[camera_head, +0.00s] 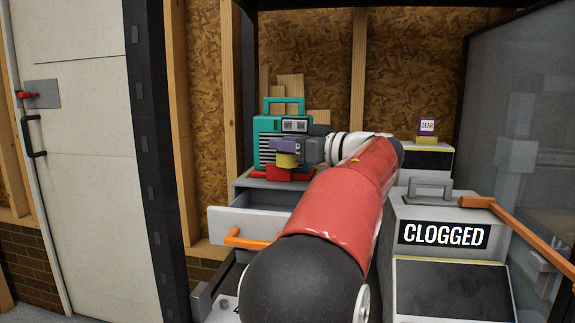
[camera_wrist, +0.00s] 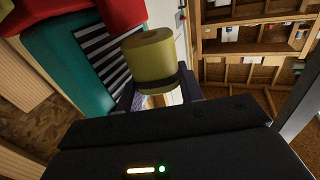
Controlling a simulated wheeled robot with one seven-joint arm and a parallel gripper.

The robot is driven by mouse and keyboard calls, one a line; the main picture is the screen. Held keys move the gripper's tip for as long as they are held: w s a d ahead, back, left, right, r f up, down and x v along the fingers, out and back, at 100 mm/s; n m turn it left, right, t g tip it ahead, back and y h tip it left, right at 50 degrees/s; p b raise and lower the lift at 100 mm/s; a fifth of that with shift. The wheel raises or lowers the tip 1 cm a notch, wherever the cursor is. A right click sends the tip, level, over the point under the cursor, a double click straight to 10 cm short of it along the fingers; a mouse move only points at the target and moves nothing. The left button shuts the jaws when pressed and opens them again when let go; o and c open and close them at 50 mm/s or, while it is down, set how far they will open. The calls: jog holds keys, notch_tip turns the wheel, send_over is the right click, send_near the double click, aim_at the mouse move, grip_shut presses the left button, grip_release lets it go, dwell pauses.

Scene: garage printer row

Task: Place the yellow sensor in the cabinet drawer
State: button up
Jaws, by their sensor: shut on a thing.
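My gripper (camera_head: 288,147) is shut on the yellow sensor (camera_head: 287,160), a short cylinder. It holds the sensor in front of the teal device, above and behind the open drawer. In the wrist view the sensor (camera_wrist: 150,58) sits between the fingertips, filling the gap. The cabinet drawer (camera_head: 245,222) is pulled out, with a grey front and an orange handle (camera_head: 248,241). My red arm covers the drawer's right part, and little of its inside shows.
A teal device (camera_head: 268,135) with a red base (camera_head: 283,174) stands on the cabinet top close behind my gripper. At right is a grey machine marked CLOGGED (camera_head: 444,234), with an orange bar (camera_head: 510,218) across it.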

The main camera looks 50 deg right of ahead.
notch_tip(320, 180, down, 4)
jog(key=shift+a+f+b, duration=0.1)
jog(key=shift+b, duration=0.35)
grip_shut()
jog(key=shift+f, duration=0.1)
jog(key=o, duration=0.7)
grip_release()
jog(key=shift+w+d, duration=0.1)
jog(key=shift+d, duration=0.1)
jog(key=shift+o, duration=1.4)
jog(key=shift+r, duration=0.2)
jog(key=shift+a, duration=0.1)
jog(key=s, duration=0.7)
jog(key=shift+s+d, duration=0.3)
jog(key=shift+s, duration=0.05)
jog(key=shift+r, duration=0.15)
